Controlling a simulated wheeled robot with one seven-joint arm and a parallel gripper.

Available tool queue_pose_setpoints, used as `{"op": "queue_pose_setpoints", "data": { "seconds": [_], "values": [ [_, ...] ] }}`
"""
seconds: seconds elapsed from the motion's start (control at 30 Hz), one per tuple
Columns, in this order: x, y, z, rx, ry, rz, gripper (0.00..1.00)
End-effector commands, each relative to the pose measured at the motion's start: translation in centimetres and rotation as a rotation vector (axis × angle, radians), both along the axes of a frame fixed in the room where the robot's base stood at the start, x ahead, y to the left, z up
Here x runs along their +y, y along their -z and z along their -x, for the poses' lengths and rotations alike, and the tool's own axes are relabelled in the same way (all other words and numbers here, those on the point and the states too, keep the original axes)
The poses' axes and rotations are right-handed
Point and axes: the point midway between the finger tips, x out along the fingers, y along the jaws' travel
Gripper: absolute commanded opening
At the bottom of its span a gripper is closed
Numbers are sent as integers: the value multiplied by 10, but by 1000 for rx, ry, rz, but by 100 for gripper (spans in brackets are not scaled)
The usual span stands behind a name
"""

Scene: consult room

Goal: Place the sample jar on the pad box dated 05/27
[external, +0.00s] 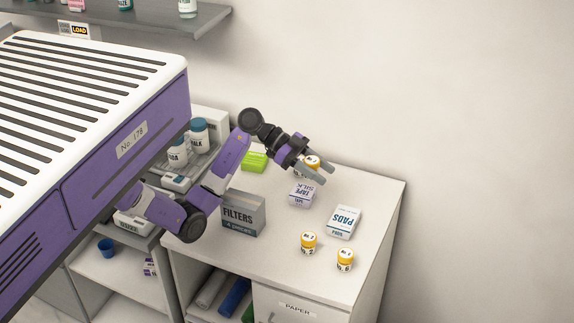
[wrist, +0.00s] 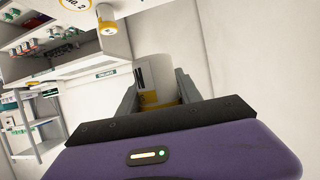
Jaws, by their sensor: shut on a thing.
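My gripper (external: 319,173) is shut on a sample jar (external: 313,161) with a yellow lid, near the back of the white cabinet top. In the wrist view the held jar (wrist: 155,78) sits between the two fingers, its label turned partly away. In the external view the fingers cover much of it, and its height above the top is hard to tell. A white and teal pad box (external: 343,222) marked PADS lies to the right and nearer the front; its date is too small to read.
Two other yellow-lidded jars, one (external: 309,242) and another (external: 345,260), stand in front of the pad box. A TAPE SILK box (external: 301,194) is just below my gripper. A FILTERS box (external: 243,214) and a green box (external: 254,161) stand left. The cabinet's right side is clear.

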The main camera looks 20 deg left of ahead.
Motion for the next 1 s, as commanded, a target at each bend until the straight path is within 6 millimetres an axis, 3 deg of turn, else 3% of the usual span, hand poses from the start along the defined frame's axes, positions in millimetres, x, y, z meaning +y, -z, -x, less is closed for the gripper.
{"op": "queue_pose_setpoints", "data": {
  "seconds": [0.03, 0.2, 0.33, 0.47, 0.6, 0.73, 0.87, 1.0],
  "values": [
    [-23, 1, 11, -1, -11, 1, 1],
    [-82, -4, 29, -4, -139, 3, 1],
    [-109, -17, 30, -5, -287, 6, 1],
    [-112, -33, 15, -5, -434, 5, 1],
    [-100, -47, -8, -4, -569, 5, 1],
    [-96, -51, -18, -2, -629, 2, 1],
    [-96, -36, -19, 2, -645, -2, 1],
    [-96, -3, -18, 4, -644, -6, 1]
  ]
}}
